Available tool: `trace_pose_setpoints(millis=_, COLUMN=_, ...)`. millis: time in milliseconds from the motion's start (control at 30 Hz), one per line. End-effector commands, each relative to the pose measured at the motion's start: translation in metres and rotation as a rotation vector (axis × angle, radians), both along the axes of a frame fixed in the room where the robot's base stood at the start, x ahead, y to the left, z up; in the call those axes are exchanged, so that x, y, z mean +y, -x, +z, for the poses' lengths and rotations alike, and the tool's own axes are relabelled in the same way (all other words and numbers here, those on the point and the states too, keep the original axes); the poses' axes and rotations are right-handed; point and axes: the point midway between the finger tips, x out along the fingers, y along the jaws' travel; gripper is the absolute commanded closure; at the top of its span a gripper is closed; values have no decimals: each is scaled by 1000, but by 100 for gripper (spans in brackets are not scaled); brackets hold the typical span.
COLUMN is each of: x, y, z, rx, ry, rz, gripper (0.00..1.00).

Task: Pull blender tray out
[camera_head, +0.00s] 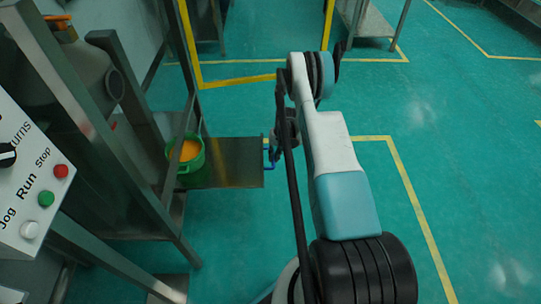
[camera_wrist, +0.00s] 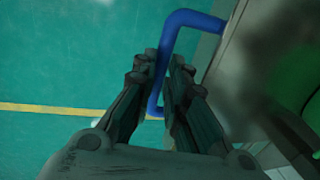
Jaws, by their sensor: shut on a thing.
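The blender tray (camera_head: 233,162) is a flat metal sheet that sticks out to the right from the metal frame of the machine. Its blue handle (camera_head: 271,153) is on the tray's right edge. In the wrist view the blue handle (camera_wrist: 195,18) bends out from the tray's metal edge (camera_wrist: 222,70). My gripper (camera_wrist: 162,85) is shut on the handle's bar, which runs between its two fingers. In the head view my arm partly hides the gripper (camera_head: 276,150). A green bucket (camera_head: 195,160) with orange contents stands on the tray's left part, near the frame.
A control panel (camera_head: 40,175) with red, green and white buttons is at the left. Metal frame legs (camera_head: 150,215) stand beside the tray. A metal table (camera_head: 370,22) is at the top. The green floor (camera_head: 460,130) with yellow lines is clear at the right.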

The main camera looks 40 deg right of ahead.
Motion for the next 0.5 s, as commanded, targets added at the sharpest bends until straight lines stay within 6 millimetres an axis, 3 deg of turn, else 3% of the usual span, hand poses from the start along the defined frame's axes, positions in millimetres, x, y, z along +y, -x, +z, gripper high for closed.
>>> trace_pose_setpoints(millis=267, x=0, y=0, z=0, rx=-1, ry=1, rz=0, gripper=100)
trace_pose_setpoints(millis=300, x=0, y=0, z=0, rx=-1, ry=1, rz=0, gripper=78)
trace_pose_setpoints(millis=333, x=0, y=0, z=0, rx=-1, ry=1, rz=0, gripper=71)
trace_pose_setpoints(millis=367, x=0, y=0, z=0, rx=-1, ry=1, rz=0, gripper=67)
trace_pose_setpoints(millis=500, x=0, y=0, z=0, rx=-1, ry=1, rz=0, gripper=67)
